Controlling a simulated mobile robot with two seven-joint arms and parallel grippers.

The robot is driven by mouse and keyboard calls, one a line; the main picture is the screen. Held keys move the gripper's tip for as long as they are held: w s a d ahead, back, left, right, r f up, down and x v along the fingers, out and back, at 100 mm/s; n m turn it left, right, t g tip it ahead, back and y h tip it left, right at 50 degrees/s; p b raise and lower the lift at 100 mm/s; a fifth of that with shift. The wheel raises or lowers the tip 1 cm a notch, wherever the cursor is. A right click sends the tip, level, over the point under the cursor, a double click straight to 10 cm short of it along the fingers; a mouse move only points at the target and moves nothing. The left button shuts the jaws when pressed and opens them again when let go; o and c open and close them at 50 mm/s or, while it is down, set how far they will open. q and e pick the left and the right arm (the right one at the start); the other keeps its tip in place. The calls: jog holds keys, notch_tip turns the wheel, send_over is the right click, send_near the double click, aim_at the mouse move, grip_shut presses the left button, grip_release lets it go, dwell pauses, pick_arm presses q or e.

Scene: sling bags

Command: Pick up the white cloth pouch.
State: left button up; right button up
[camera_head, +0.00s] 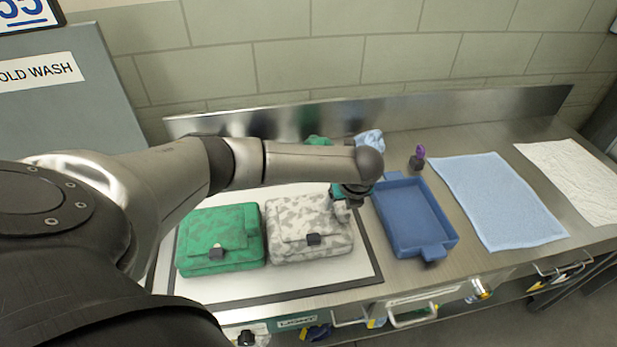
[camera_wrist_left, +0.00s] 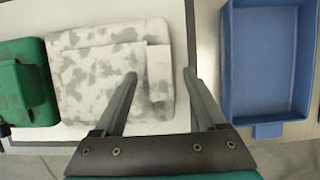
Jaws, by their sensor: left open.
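The white cloth pouch (camera_head: 305,232), mottled with grey patches and with a dark buckle, lies on the white board. It also shows in the left wrist view (camera_wrist_left: 92,75), with a paler flap-like part at its right side. My left gripper (camera_head: 352,198) is over the pouch's right edge, pointing down. In the left wrist view its two fingers (camera_wrist_left: 160,78) are spread, with the paler part between them. I cannot tell whether they touch the cloth. My left arm hides part of the area behind the pouch. My right gripper is not in view.
A green bag (camera_head: 222,240) lies just left of the pouch. A blue tray (camera_head: 448,240) stands close on the right. Beyond it are a purple-topped item (camera_head: 418,158), a light blue towel (camera_head: 500,205) and a white cloth (camera_head: 575,178). A metal backsplash (camera_head: 470,108) runs behind.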

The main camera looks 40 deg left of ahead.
pick_arm(q)
grip_shut()
dwell(0.7)
dwell(0.8)
